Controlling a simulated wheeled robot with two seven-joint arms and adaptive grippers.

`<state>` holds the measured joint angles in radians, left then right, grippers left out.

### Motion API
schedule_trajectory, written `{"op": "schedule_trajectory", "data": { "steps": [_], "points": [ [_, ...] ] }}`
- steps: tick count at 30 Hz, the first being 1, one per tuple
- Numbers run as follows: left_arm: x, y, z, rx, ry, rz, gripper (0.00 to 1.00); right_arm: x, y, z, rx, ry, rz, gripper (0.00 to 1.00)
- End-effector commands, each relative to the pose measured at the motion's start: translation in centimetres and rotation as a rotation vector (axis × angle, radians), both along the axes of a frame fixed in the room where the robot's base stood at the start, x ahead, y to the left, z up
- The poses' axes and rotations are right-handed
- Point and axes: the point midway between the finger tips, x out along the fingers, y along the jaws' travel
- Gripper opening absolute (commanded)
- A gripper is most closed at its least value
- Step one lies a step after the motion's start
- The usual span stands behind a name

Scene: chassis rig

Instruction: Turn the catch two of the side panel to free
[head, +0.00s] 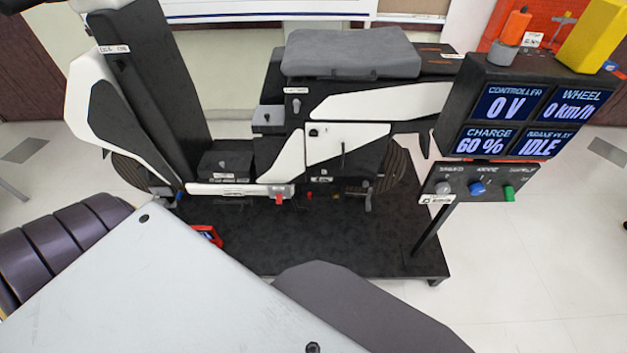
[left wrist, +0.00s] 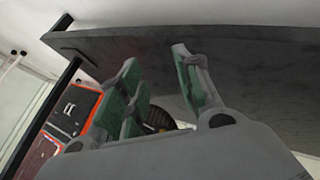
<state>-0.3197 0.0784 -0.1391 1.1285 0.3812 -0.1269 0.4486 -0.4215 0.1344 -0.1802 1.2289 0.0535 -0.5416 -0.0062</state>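The side panel (head: 350,146) is a black and white cover on the middle of the scooter-like chassis in the head view. A small dark fitting (head: 313,132) sits near its upper left corner, and a thin dark upright bar (head: 342,155) stands on its face. I cannot read which one is catch two, or how it is turned. My left gripper (left wrist: 157,62) shows in the left wrist view with its green-padded fingers apart and nothing between them. It is close to a dark flat board (left wrist: 250,70). In the head view neither gripper is visible.
The chassis stands on a black platform (head: 330,240). A display box (head: 530,110) with a knob panel (head: 470,187) stands on a post at the right. A grey seat (head: 350,53) lies on top. A red object (head: 208,235) lies on the platform, partly hidden.

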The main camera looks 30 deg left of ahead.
Motion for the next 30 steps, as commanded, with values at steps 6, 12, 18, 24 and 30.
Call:
{"op": "schedule_trajectory", "data": {
  "steps": [6,12,18,24,30],
  "points": [
    [5.7,-0.9,2.8,-0.220,-0.148,0.241,0.34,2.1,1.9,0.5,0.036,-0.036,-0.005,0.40],
    [10.0,-1.0,6.1,-0.442,-0.272,0.449,0.34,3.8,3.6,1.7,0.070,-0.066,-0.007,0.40],
    [13.6,-0.2,9.7,-0.679,-0.392,0.644,0.34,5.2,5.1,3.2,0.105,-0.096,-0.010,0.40],
    [16.2,1.2,13.3,-0.930,-0.505,0.823,0.34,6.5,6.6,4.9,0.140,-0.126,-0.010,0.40],
    [18.0,3.1,16.6,-1.195,-0.609,0.986,0.34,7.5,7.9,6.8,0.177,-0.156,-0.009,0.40]
  ]
}}
